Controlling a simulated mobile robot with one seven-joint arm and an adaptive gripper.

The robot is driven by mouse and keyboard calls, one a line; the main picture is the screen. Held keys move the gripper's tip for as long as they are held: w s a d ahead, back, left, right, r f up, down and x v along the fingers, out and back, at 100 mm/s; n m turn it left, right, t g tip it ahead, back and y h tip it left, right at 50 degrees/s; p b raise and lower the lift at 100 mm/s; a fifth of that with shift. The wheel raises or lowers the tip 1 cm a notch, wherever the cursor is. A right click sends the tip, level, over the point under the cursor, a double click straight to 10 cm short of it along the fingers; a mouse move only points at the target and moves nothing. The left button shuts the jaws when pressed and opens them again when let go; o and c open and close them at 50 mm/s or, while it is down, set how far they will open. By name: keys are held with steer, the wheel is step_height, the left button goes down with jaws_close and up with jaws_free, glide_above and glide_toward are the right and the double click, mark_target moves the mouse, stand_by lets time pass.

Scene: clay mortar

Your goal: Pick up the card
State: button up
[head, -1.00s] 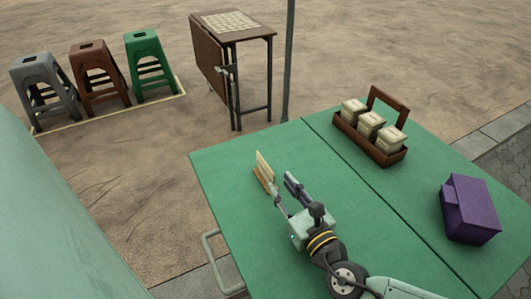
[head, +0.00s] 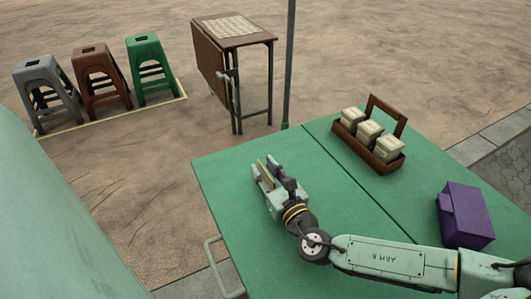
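A thin cream card (head: 262,167) stands in a narrow brown holder near the far left corner of the green table (head: 330,210). It shows only as a slim edge, and my gripper hides much of it and the holder. My gripper (head: 266,170) is low over the table at the card, with its fingers pointing toward the far edge. The fingers appear to lie on either side of the card. I cannot tell whether they touch it or are closed on it.
A brown wooden carrier (head: 385,155) with three pale boxes stands at the table's back right. A purple box (head: 465,215) is at the right. A pole (head: 289,75) rises behind the table. A folding table (head: 235,55) and three stools stand beyond. The middle is clear.

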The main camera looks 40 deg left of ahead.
steer(key=shift+c, duration=0.6)
jaws_close()
steer(key=shift+r, duration=0.2)
